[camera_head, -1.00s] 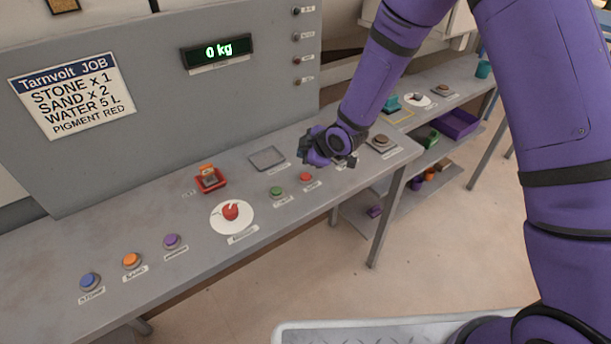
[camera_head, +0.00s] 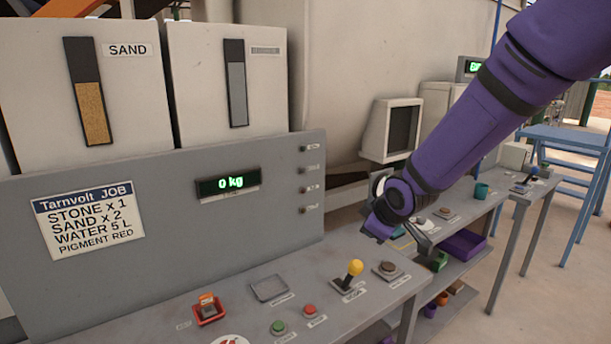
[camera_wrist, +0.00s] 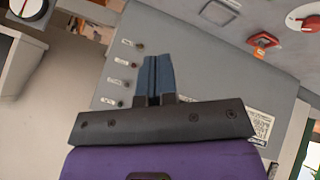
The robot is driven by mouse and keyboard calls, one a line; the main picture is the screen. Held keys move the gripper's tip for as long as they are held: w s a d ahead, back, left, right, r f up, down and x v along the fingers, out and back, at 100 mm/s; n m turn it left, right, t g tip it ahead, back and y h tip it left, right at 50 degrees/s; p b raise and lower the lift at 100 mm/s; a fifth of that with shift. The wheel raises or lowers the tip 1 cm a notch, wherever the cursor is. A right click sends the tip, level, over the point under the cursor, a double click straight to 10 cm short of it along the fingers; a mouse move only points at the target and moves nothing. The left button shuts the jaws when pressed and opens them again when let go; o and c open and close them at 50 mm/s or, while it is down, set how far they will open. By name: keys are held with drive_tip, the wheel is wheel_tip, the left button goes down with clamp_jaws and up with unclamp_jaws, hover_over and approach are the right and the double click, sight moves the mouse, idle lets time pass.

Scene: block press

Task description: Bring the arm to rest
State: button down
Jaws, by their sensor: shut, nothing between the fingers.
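My purple arm reaches in from the upper right in the head view. My gripper (camera_head: 428,248) hangs in the air over the right end of the grey control desk (camera_head: 240,325), clear of it. In the wrist view the two dark blue fingers of my gripper (camera_wrist: 158,62) are together with nothing between them. Behind them is the grey panel (camera_wrist: 190,60), seen tilted. In the head view the lever with a yellow knob (camera_head: 354,268) stands upright on the desk, left of my gripper, and is not touched.
A brown button (camera_head: 388,267), a green button (camera_head: 277,326) and a red button (camera_head: 309,310) sit on the desk. A red switch box (camera_head: 208,309) is further left. The display (camera_head: 229,182) reads 0 kg.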

drive_tip(key=s+d+r+m+h, duration=0.1)
drive_tip(key=s+d+r+m, duration=0.2)
drive_tip(key=s+d+r, duration=0.3)
drive_tip(key=s+d+r+m, duration=0.3)
drive_tip(key=s, duration=0.5)
drive_tip(key=s+d+r+m+g+h, duration=0.1)
drive_tip(key=s+d+r+m, duration=0.2)
drive_tip(key=s, duration=0.5)
drive_tip(key=s+d+r+m+g, duration=0.1)
drive_tip(key=s+d+r+m, duration=0.2)
drive_tip(key=s, duration=0.6)
drive_tip(key=shift+d+r+h, duration=0.25)
drive_tip(key=shift+r+h, duration=0.05)
drive_tip(key=shift+r, duration=0.15)
